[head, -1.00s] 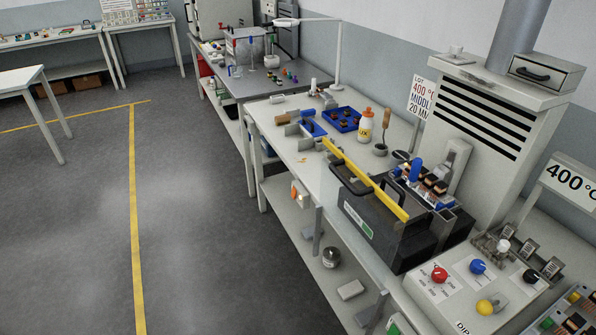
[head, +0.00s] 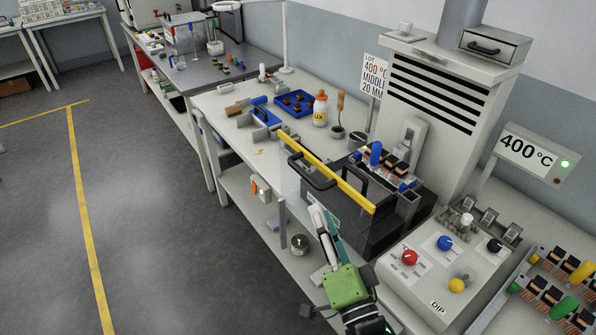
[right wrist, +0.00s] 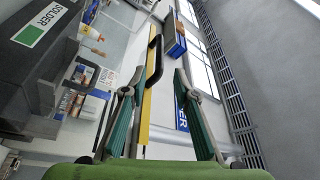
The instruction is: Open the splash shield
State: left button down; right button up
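The splash shield appears as a yellow bar (head: 345,186) with a black handle (head: 307,177), lying along the front top edge of the dark solder box (head: 386,238). Any clear panel is hard to make out. My right gripper (head: 322,212) is in front of the box, just below the handle. In the right wrist view its green-padded fingers (right wrist: 159,74) are spread and empty. There the yellow bar (right wrist: 148,112) and the black handle (right wrist: 154,62) show between and beyond the fingers, with no clear contact. My left gripper is not in view.
A control panel with colored knobs (head: 432,265) stands right of the box. A second black handle and a blue-gripped part rack (head: 385,160) sit behind the bar. A yellow-labelled bottle (head: 320,108) and blue tray (head: 295,103) are farther back. The floor at left is clear.

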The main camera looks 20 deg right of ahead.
aim_at(305, 172)
jog(key=p+x, duration=0.3)
jog(key=x, duration=0.7)
jog(key=shift+w+r, duration=0.1)
jog(key=shift+w, duration=0.9)
grip_shut()
